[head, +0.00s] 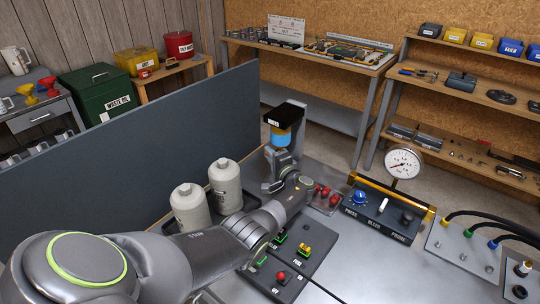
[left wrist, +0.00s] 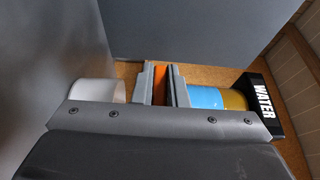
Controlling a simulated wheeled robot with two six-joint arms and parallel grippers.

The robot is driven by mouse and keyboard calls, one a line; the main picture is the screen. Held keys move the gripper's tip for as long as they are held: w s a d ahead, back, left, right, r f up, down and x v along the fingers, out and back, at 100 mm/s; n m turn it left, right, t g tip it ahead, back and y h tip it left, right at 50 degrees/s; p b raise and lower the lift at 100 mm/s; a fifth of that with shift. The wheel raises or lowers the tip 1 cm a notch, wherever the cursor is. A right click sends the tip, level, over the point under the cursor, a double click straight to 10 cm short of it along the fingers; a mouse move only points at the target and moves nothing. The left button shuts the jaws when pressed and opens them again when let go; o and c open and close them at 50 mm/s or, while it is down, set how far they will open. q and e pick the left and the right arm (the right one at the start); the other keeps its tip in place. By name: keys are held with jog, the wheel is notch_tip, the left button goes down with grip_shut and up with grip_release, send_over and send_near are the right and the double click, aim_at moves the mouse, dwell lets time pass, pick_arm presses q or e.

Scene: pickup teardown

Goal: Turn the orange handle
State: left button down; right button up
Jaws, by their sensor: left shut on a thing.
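The orange handle (left wrist: 160,84) shows in the left wrist view as a narrow orange strip between the two grey fingers of my left gripper (left wrist: 158,88). The fingers are shut on it. Most of the handle is hidden by the fingers. In the head view my left gripper (head: 279,165) is up against the lower part of this black-topped fitting (head: 285,113); the handle cannot be made out there. My right gripper is not in view.
A dark upright panel (head: 190,140) stands behind my left arm. Two pale bottles (head: 226,184) stand close to the arm. A button panel (head: 290,262), a pressure gauge (head: 403,163) on a control box and a hose panel (head: 470,250) occupy the bench. Shelves stand at the back right.

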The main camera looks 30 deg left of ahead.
pick_arm(q)
jog(key=shift+r+n+g+h+p, duration=0.2)
jog(key=shift+n+g+h+p, duration=0.25)
jog(key=shift+h+p, duration=0.65)
jog(key=shift+n+g+h+p, duration=0.35)
jog(key=shift+h+p, duration=0.65)
jog(key=shift+p, duration=0.2)
jog(key=shift+f+n+g+h+p, duration=0.25)
jog(key=shift+n+g+h+p, duration=0.2)
jog(key=shift+h+p, duration=1.1)
jog(key=shift+f, duration=0.1)
jog(key=c, duration=1.4)
grip_release()
jog(key=shift+c, duration=0.2)
jog(key=shift+d, duration=0.1)
